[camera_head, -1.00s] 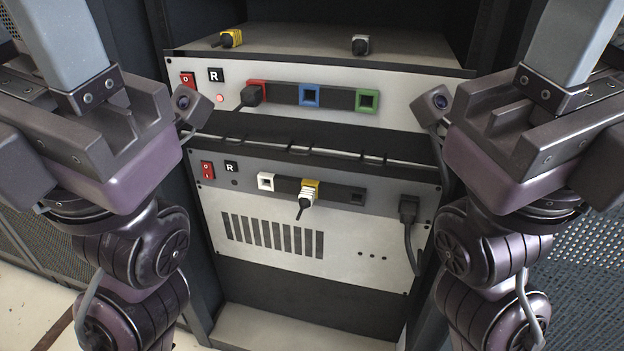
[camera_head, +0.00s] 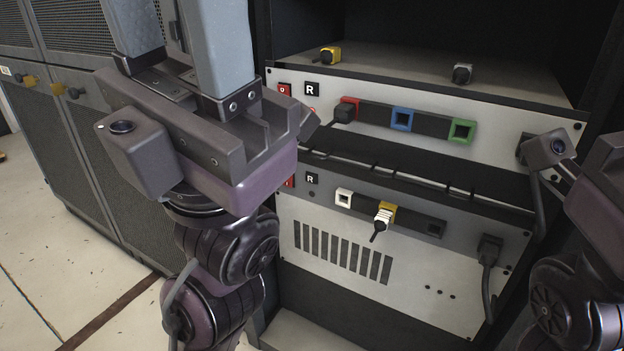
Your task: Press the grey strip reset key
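The lower rack unit has a grey strip (camera_head: 408,205) along its top. A small black key marked R, the reset key (camera_head: 312,178), sits near the strip's left end, just right of a red switch (camera_head: 289,182) that my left gripper partly covers. My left gripper (camera_head: 172,42) stands left of the key, in front of the rack's left side. Its two grey fingers point up with a gap between them and nothing seen in it; their tips are cut off. My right gripper (camera_head: 606,165) shows only as part of its body at the right edge; its fingers are out of view.
The upper unit (camera_head: 500,126) has a similar R key (camera_head: 312,89), a red switch (camera_head: 285,90) and red, blue and green sockets. Mesh cabinets (camera_head: 60,130) and open floor lie left.

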